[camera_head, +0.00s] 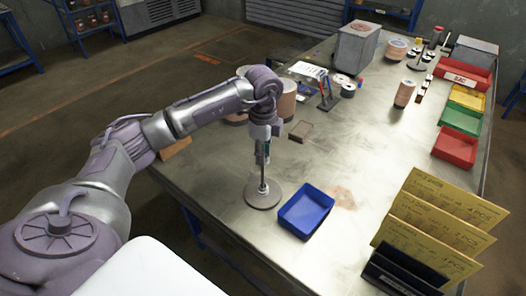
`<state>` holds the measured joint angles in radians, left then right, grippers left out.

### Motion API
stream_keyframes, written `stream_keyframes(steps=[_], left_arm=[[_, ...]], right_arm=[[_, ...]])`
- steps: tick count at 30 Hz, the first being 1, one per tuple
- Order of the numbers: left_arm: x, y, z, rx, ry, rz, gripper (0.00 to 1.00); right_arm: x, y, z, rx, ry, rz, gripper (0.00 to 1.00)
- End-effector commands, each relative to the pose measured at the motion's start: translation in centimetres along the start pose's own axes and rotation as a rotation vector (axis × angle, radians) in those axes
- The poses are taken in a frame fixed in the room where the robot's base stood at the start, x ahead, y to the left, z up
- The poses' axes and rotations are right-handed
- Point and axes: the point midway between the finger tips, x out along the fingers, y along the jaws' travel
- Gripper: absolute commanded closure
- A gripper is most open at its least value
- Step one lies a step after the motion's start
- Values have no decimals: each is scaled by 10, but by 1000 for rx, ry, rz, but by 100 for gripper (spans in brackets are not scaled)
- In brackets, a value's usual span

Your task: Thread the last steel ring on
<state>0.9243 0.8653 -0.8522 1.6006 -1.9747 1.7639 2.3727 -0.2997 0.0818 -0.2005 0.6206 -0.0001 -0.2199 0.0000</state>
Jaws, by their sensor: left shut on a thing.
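My left gripper (263,160) points down over an upright rod (263,184) on a round grey base (262,197) near the front left edge of the table. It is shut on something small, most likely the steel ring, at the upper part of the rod. The ring is too small and too covered by the fingers to make out, so I cannot tell whether it is around the rod. A blue bin (305,211) stands just right of the base and looks empty. My right gripper is not in view.
Yellow cards in a dark rack (428,230) stand at the front right. Red, yellow and green bins (460,121) line the right edge. Cylindrical stacks (404,93), a grey box (356,47) and small tools stand farther back. The middle of the metal table (370,150) is clear.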

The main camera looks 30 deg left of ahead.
Motion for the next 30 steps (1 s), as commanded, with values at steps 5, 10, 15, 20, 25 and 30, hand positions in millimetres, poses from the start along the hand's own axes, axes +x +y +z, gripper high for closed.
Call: stream_keyframes(steps=[5,10,15,20,25,30], left_arm=[[3,0,0,0,0,0,84],[3,0,0,0,0,0,84],[4,0,0,0,0,1,84],[8,0,0,0,0,1,84],[16,0,0,0,0,1,84],[28,0,0,0,-1,2,84]], right_arm=[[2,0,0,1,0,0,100],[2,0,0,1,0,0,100],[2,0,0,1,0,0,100],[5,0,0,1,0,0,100],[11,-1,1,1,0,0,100],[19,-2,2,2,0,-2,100]])
